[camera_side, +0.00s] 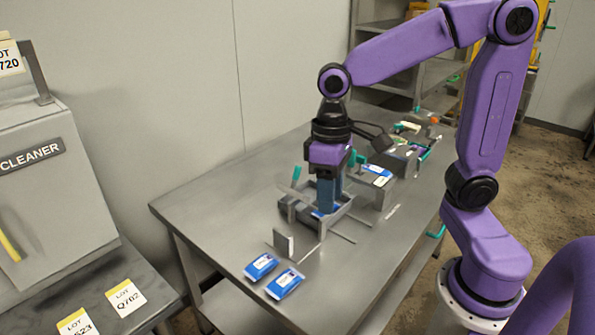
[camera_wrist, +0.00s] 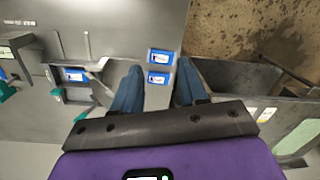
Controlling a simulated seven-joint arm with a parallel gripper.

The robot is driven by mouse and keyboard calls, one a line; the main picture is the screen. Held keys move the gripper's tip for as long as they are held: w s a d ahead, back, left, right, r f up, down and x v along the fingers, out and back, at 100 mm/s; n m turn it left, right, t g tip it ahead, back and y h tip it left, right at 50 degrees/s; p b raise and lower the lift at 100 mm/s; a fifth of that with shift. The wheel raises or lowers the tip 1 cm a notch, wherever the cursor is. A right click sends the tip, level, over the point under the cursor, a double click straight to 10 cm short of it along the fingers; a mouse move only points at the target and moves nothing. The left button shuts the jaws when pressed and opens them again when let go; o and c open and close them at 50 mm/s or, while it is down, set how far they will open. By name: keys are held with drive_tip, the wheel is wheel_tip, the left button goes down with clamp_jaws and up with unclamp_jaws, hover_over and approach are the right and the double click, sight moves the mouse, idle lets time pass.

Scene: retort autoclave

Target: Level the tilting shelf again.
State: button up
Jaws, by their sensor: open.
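My gripper (camera_side: 328,205) points down, its blue fingers apart, at a low grey open-topped frame (camera_side: 345,208) on the steel table. In the wrist view my gripper (camera_wrist: 159,66) has a clear gap between its fingers. A blue and white pouch (camera_side: 378,170) lies on a grey holder farther back, which has a teal part by it. I cannot tell for sure which grey part is the tilting shelf, or its slope. My fingers partly hide the frame's inside. In the wrist view, two blue pouches (camera_wrist: 158,78) show between the fingertips.
Two blue pouches (camera_side: 260,266) lie at the table's near end, beside a small upright grey plate (camera_side: 284,243). Thin rods stick out from the frame. Cluttered small items (camera_side: 410,140) fill the table's far end. A grey cleaner box (camera_side: 40,180) stands at the left.

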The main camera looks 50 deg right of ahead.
drive_tip(key=w+d+r+m+y, duration=0.1)
drive_tip(key=w+d+m, duration=0.2)
drive_tip(key=w+m, duration=0.5)
drive_tip(key=m+y, duration=0.2)
drive_tip(key=m, duration=0.7)
hover_over(298, 166)
drive_tip(key=s+a, duration=0.2)
drive_tip(key=a, duration=0.1)
drive_tip(key=w+d+m+y, duration=0.15)
drive_tip(key=d+m, duration=0.35)
drive_tip(key=d, duration=0.5)
drive_tip(key=shift+t+h, duration=0.35)
drive_tip(key=shift+t, duration=0.05)
drive_tip(key=x, duration=1.7)
drive_tip(key=shift+w+a+f, duration=0.1)
drive_tip(key=shift+w+a, duration=0.1)
drive_tip(key=shift+w, duration=0.15)
clamp_jaws()
